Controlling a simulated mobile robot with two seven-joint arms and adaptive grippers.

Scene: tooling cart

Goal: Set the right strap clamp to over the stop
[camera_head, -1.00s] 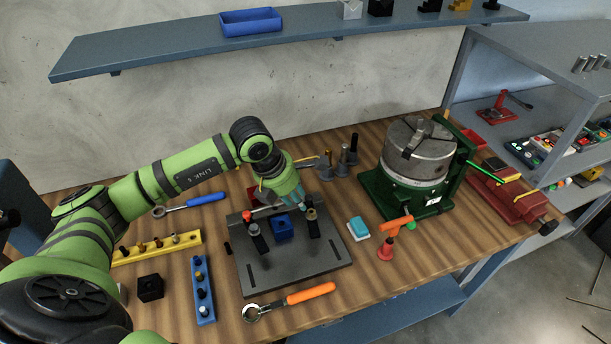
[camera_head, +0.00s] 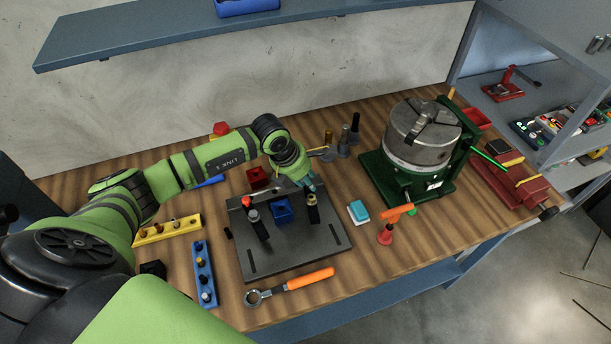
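A dark fixture plate (camera_head: 290,252) lies on the wooden bench with a blue block (camera_head: 283,211) on it. The left strap clamp (camera_head: 258,226) is a dark bar with a grey nut, left of the block. The right strap clamp (camera_head: 314,213) is a dark bar with a brass-coloured top, right of the block. My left gripper (camera_head: 309,184) is just behind and above the right clamp's top, its fingers pointing down. I cannot tell whether it touches the clamp or how far its fingers are apart. The stop is not clearly identifiable. My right gripper is not in view.
A red block (camera_head: 257,178) is behind the plate. An orange-handled wrench (camera_head: 290,286) lies in front of it. A blue rack (camera_head: 204,270) and yellow rack (camera_head: 167,230) are at left. A green-based chuck (camera_head: 420,135) and a teal-topped block (camera_head: 358,211) are at right.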

